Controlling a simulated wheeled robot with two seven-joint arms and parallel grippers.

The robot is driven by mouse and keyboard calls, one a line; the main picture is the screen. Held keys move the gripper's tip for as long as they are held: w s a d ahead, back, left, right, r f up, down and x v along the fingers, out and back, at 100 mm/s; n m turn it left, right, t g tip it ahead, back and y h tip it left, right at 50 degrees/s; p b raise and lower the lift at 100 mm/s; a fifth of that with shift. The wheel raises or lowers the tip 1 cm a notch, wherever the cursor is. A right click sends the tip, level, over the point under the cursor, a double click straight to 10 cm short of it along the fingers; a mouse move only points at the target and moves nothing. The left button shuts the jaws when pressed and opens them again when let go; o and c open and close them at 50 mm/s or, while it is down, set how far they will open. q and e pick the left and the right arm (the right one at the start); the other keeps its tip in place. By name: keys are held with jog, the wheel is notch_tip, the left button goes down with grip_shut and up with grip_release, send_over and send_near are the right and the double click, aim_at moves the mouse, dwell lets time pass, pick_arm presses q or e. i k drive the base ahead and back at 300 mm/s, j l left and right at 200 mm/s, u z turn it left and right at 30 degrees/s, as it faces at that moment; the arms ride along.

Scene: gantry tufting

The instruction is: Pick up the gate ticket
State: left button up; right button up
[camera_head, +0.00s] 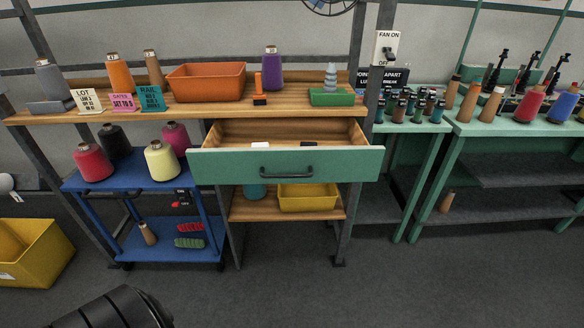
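Three small printed cards stand along the front left of the wooden bench top (208,104). The pink card (122,102) is in the middle; its small print seems to read "GATE" and "SET TO", though it is hard to read. The cream card (88,100) to its left reads "LOT". The teal card (151,98) to its right reads "RAIL". The pink card stands upright and close between the other two. Neither of my grippers shows in the head view.
An open green-fronted drawer (225,167) juts out below the bench. Thread cones, including an orange one (120,73), and an orange bin (206,80) stand behind the cards. A blue cart (130,177) holds more cones below. Dark floor in front is mostly clear.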

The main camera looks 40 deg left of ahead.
aim_at(122, 103)
jog(key=u, duration=2.25)
jog(key=i+j+z, duration=0.15)
jog(key=z, duration=0.3)
jog(key=i+j+z, duration=0.1)
jog(key=z, duration=0.35)
jog(key=j+z, duration=0.25)
jog(key=z, duration=0.15)
jog(key=i+j+z, duration=0.1)
jog(key=j+z, duration=0.15)
jog(key=z, duration=0.2)
